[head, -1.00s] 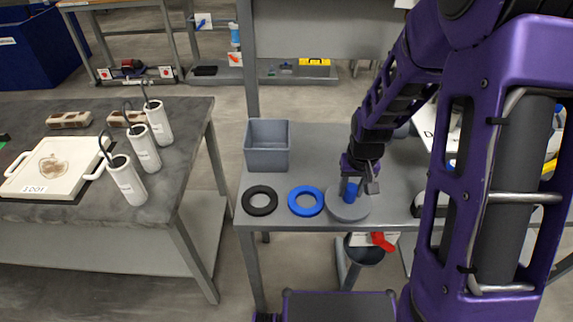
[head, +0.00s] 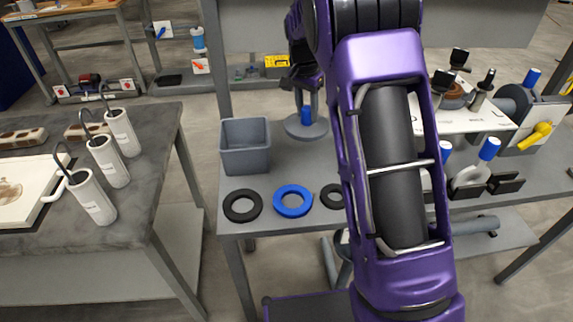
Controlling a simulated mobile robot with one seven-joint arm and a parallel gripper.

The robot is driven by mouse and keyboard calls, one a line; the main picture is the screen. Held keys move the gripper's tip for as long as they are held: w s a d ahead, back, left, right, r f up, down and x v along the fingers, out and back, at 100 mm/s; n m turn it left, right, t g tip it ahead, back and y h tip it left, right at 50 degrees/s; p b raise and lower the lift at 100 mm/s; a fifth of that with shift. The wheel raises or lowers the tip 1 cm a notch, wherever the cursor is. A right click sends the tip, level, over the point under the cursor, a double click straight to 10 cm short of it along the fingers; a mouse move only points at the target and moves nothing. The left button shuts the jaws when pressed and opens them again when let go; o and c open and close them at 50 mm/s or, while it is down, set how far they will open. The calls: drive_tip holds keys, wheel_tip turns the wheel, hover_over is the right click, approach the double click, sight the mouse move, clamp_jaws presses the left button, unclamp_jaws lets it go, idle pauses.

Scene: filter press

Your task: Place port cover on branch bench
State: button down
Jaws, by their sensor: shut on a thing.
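The port cover (head: 293,129) is a grey round disc with an upright blue handle (head: 306,114). It is at the back of the grey bench (head: 304,163), right of the grey bin, in the head view. My gripper (head: 301,100) is above the disc, pointing down, shut on the blue handle. The disc looks level. I cannot tell whether its underside touches the bench top or hangs just above it. My arm hides part of the bench to the right.
A grey bin (head: 246,163) stands left of the cover. A black ring (head: 242,206), a blue ring (head: 292,201) and a smaller black ring (head: 332,196) lie along the front edge. Equipment with blue handles (head: 489,148) stands right. Bench top between cover and rings is clear.

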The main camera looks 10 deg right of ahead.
wheel_tip(320, 180, down, 10)
drive_tip(key=shift+r+b, duration=0.25)
drive_tip(key=shift+b, duration=0.45)
drive_tip(key=shift+f, duration=0.15)
drive_tip(key=shift+c, duration=2.3)
unclamp_jaws()
drive_tip(key=r, duration=0.4)
drive_tip(key=a+r+p, duration=0.1)
drive_tip(key=r, duration=0.3)
drive_tip(key=s+r, duration=0.1)
drive_tip(key=r, duration=0.3)
drive_tip(key=shift+s+a+p, duration=0.1)
drive_tip(key=shift+a+p, duration=0.05)
drive_tip(key=shift+p, duration=0.2)
